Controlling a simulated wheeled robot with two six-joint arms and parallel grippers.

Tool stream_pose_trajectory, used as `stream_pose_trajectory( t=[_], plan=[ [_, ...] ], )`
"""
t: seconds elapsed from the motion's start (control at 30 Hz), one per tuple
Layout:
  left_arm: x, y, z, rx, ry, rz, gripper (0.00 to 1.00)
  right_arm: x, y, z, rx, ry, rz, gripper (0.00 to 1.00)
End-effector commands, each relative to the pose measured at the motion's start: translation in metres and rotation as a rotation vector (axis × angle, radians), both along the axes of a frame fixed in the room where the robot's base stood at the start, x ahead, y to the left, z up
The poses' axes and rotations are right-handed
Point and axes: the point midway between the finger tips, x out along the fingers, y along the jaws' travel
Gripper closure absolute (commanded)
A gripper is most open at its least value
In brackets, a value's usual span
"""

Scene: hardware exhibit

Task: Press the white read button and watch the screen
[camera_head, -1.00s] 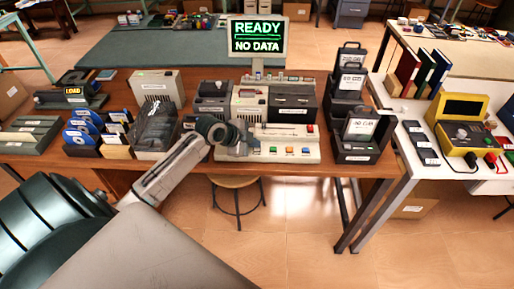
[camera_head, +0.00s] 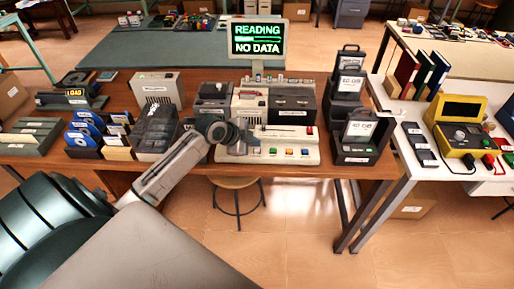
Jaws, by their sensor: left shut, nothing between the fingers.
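A screen (camera_head: 257,38) stands at the back of the wooden desk and shows green text, "READING" with a bar and "NO DATA" below. In front of it is a pale control console (camera_head: 282,159) with a row of coloured buttons (camera_head: 289,152) along its front. My left gripper (camera_head: 243,149) is shut and empty, over the left end of that button row. I cannot make out the white read button; the gripper covers that end of the row, and contact is too small to tell. My right gripper is not in view.
Disk racks (camera_head: 84,137) and a file box (camera_head: 158,130) stand left of the console. Black cases (camera_head: 360,138) stand to its right. A white table (camera_head: 440,166) with a yellow device (camera_head: 463,137) is further right.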

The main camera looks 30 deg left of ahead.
Motion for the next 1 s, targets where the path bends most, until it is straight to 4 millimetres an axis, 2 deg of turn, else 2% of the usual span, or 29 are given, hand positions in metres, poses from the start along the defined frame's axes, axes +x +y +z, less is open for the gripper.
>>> stream_pose_trajectory(
  t=[0.27,0.73,1.0],
  plan=[
    [0.000,0.000,0.004,0.001,-0.001,0.000,1.00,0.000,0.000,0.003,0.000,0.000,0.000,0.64],
    [0.000,0.000,0.049,0.000,-0.002,-0.001,1.00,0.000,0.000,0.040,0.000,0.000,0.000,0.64],
    [0.000,0.000,0.050,0.000,0.000,0.000,1.00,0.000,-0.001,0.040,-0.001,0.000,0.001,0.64]
  ],
)
